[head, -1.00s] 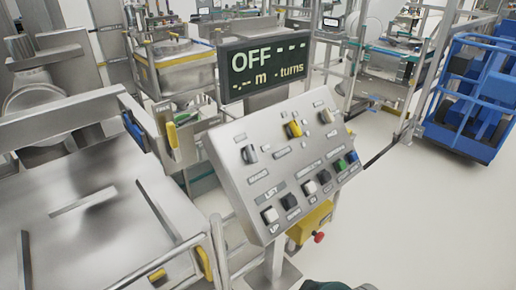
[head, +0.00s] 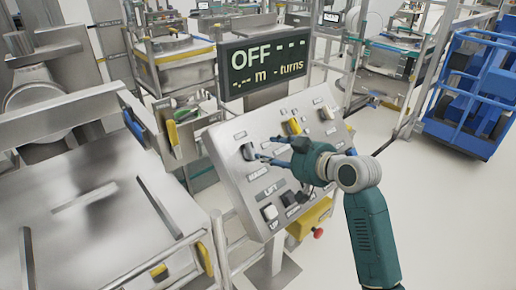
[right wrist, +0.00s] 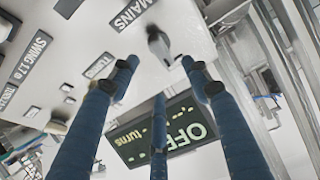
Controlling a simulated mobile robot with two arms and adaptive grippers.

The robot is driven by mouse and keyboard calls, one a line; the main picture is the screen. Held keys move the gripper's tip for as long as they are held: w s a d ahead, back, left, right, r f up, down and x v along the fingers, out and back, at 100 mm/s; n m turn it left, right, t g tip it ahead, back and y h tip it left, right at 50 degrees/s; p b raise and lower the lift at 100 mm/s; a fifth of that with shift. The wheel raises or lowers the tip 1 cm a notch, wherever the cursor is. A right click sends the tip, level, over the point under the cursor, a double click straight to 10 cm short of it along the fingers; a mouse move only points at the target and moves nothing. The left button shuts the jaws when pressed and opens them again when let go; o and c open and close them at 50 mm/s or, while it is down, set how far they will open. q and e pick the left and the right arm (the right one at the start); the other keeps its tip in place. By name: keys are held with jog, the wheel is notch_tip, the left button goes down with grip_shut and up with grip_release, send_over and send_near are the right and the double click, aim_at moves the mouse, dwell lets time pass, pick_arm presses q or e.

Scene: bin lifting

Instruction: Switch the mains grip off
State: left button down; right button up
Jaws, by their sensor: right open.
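The display (head: 264,67) above the panel reads OFF. My left gripper is out of view.
A steel tabletop (head: 90,235) lies at left, a blue cart (head: 465,110) at far right. Floor at right is open.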

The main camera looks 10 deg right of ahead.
aim_at(252, 152)
jog(key=p+x, duration=0.1)
jog(key=x, duration=0.6)
jog(key=shift+w+a+f+p, duration=0.15)
jog(key=shift+w+f+p, duration=0.05)
jog(key=shift+w+p, duration=0.1)
jog(key=shift+c, duration=0.5)
